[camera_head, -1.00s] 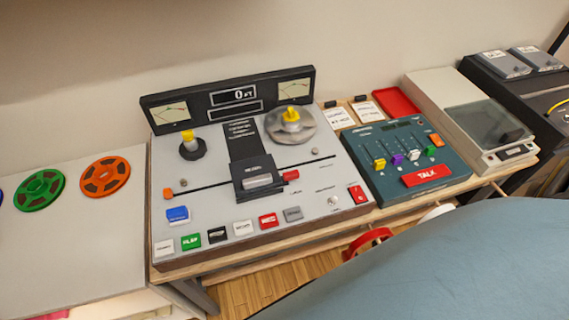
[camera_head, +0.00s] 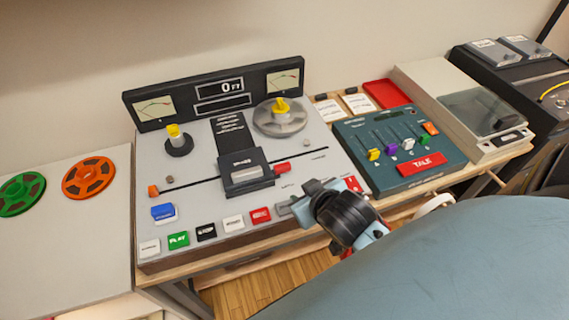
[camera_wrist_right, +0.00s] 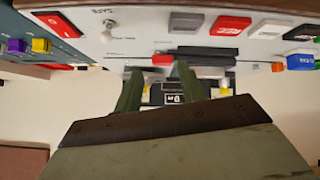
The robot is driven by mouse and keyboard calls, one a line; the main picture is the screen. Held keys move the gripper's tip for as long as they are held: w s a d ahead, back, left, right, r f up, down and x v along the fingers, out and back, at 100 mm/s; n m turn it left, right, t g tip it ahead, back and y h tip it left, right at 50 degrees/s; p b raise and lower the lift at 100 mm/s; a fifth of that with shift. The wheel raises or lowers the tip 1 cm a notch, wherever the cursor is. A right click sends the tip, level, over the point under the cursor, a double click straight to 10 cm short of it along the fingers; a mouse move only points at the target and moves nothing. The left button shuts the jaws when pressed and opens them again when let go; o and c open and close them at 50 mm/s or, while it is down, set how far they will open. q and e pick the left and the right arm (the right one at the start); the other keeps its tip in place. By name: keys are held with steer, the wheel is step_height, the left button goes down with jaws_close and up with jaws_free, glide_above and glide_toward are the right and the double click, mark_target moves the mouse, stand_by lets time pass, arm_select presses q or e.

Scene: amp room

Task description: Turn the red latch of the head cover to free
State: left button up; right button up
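The head cover (camera_head: 245,178) is a black block in the middle of the grey tape deck (camera_head: 205,190). Its red latch (camera_head: 282,168) sticks out at its right side. In the right wrist view, which is upside down, the latch (camera_wrist_right: 163,60) shows beyond my fingertips, in the gap between them. My right gripper (camera_head: 305,195) is over the deck's front right part, in front of the latch and apart from it. In the right wrist view its two fingers (camera_wrist_right: 158,72) are spread and empty. My left gripper is not in view.
A row of push buttons (camera_head: 206,232) lies along the deck's front edge, close to my right gripper. A toggle switch (camera_wrist_right: 109,28) and a red rocker switch (camera_wrist_right: 57,22) are near it. A teal mixer (camera_head: 395,150) with sliders stands to the right. Orange (camera_head: 89,178) and green reels lie left.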

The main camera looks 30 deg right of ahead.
steer(key=w+r+n+t, duration=0.1)
steer(key=w+r+t, duration=0.8)
steer(key=w+r, duration=0.4)
steer(key=w+a+r+n+t+y, duration=0.2)
steer(key=a+r+n+t+y, duration=0.1)
steer(key=r+n+y, duration=0.3)
steer(key=n+g, duration=0.8)
steer(key=g, duration=1.2)
glide_toward(283, 165)
steer(key=b+x, duration=0.1)
steer(key=x, duration=0.7)
steer(key=shift+a+f, duration=0.15)
steer(key=shift+f, duration=0.25)
